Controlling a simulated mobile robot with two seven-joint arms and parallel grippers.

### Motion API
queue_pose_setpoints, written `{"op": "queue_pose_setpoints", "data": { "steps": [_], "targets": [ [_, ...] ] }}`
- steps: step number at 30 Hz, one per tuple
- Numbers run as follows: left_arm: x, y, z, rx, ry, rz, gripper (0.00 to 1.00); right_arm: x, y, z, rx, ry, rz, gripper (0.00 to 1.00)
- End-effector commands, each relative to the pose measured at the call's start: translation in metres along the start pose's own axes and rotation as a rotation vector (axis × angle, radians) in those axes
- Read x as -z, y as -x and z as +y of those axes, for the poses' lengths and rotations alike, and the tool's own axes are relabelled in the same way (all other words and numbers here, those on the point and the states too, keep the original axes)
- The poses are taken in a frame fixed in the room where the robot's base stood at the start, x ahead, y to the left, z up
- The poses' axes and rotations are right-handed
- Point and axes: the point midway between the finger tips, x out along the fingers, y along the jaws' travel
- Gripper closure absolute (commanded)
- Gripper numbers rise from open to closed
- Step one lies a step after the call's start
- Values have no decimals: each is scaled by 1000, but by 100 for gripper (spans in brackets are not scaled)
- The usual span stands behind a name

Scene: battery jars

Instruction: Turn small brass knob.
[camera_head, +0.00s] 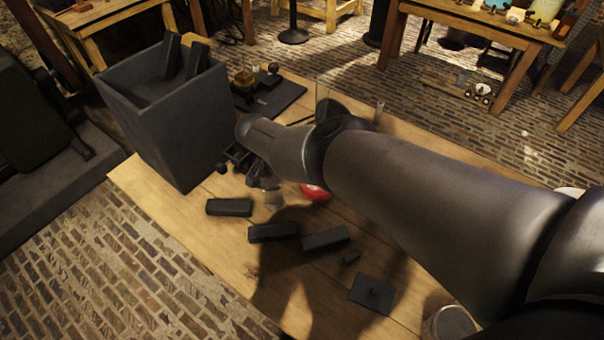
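My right arm comes in from the right and reaches across the table. Its gripper (247,163) is a dark shape low over the tabletop, beside the large dark box. The wrist partly hides it, and I cannot tell whether the fingers are open or shut. Behind the box's right side, a dark board (280,97) carries a small brass-coloured part (244,78) and a dark round knob. I cannot tell whether the brass-coloured part is the small brass knob. The gripper is apart from this board. My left gripper is not in view.
The wooden table (150,200) carries a tall dark box (185,125) with plates standing in it. Several dark blocks (229,207) lie in front. A red round object (314,192) is under my arm. A dark square plate (372,293) and a glass jar (452,322) are near the front.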

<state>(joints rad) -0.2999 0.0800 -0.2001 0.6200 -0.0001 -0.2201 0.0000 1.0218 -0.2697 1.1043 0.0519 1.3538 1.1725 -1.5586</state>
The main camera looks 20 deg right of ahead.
Motion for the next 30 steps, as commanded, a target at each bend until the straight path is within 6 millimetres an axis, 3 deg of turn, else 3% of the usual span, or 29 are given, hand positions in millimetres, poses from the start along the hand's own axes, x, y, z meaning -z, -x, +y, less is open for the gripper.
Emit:
{"op": "queue_pose_setpoints", "data": {
  "steps": [8,9,17,25,30],
  "targets": [
    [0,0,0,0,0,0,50,-3,1,-1,2,2,-6,100],
    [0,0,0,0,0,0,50,-3,1,-1,2,2,-6,72],
    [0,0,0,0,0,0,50,-2,1,0,1,1,-3,44],
    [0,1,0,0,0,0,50,-1,1,0,1,0,-2,44],
    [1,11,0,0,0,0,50,0,14,0,2,1,-2,44]
  ]
}}
